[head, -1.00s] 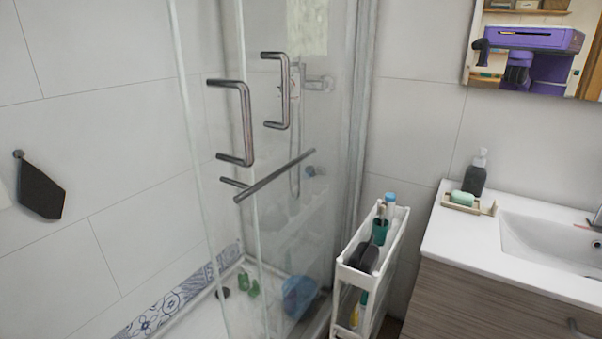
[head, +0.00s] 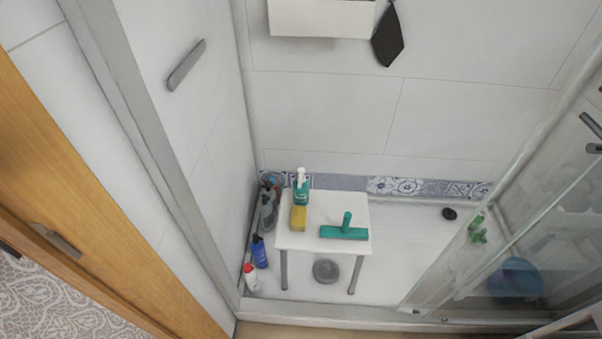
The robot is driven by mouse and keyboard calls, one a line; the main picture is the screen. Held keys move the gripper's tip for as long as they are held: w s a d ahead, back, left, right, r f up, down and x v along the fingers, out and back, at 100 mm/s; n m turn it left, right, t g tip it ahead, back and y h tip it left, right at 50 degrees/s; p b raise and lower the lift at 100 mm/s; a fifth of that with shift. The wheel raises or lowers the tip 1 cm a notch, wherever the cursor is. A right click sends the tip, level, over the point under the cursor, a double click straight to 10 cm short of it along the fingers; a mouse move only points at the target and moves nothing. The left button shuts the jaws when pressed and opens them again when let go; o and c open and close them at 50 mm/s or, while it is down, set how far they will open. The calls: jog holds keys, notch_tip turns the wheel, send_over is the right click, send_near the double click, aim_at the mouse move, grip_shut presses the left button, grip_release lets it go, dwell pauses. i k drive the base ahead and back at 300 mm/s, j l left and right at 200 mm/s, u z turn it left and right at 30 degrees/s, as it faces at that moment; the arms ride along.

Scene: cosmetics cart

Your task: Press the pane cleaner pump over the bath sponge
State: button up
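The pane cleaner, a green spray bottle with a white pump head (head: 301,187), stands upright near the back left of a white stool (head: 350,207) inside the shower. The bath sponge, a yellow block (head: 299,218), sits on the stool just in front of the bottle; I cannot tell whether they touch. My gripper is not in view.
A green squeegee (head: 344,230) lies on the stool to the right of the sponge. Several bottles, one blue (head: 259,251), stand on the floor left of the stool. A glass door (head: 500,240) is at the right. A wooden door (head: 70,180) is at the left.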

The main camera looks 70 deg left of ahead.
aim_at(300, 171)
jog(key=i+u, duration=0.95)
jog(key=i+l+u, duration=0.2)
jog(key=u, duration=0.25)
jog(key=i+l+u, duration=0.45)
